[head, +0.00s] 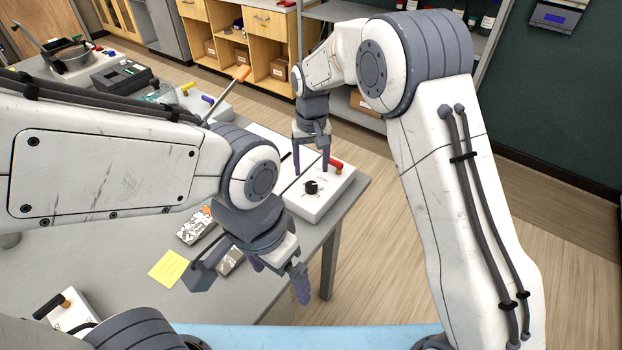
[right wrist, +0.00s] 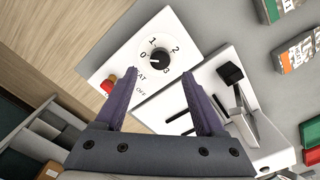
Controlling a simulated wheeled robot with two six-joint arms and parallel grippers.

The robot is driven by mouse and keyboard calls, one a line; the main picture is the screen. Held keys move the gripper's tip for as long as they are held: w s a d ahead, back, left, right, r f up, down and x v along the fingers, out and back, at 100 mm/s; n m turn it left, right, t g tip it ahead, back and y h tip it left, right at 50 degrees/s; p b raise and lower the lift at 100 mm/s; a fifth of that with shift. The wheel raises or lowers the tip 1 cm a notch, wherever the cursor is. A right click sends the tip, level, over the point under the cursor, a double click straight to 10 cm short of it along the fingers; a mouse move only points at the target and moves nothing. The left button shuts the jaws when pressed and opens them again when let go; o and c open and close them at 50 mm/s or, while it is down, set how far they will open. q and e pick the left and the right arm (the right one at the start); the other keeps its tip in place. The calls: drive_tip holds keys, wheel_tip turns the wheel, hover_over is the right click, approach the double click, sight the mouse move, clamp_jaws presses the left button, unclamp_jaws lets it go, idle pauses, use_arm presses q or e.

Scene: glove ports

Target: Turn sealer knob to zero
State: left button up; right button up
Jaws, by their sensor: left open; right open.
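The sealer is a white box (head: 328,203) at the table's right corner, and its panel also shows in the right wrist view (right wrist: 125,50). Its round black knob (right wrist: 159,57) sits among the numbers 0 to 3; it also shows in the head view (head: 312,187). The direction of its pointer is too small to tell. A red switch (right wrist: 107,84) is beside the heat and off markings. My right gripper (head: 311,168) is open, fingers down, just above the panel near the knob, apparently not touching it. My left gripper (head: 250,278) is open and empty over the table's front edge.
A white unit with a black-handled lever (right wrist: 233,75) adjoins the sealer panel. Printed packets (head: 195,226) and a yellow note (head: 169,268) lie on the table (head: 110,250). Another black-handled device (head: 68,310) is at the lower left. Shelves and cabinets (head: 250,40) stand behind.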

sight(311, 184)
drive_tip(key=shift+r+b, duration=0.3)
drive_tip(key=shift+r, duration=2.05)
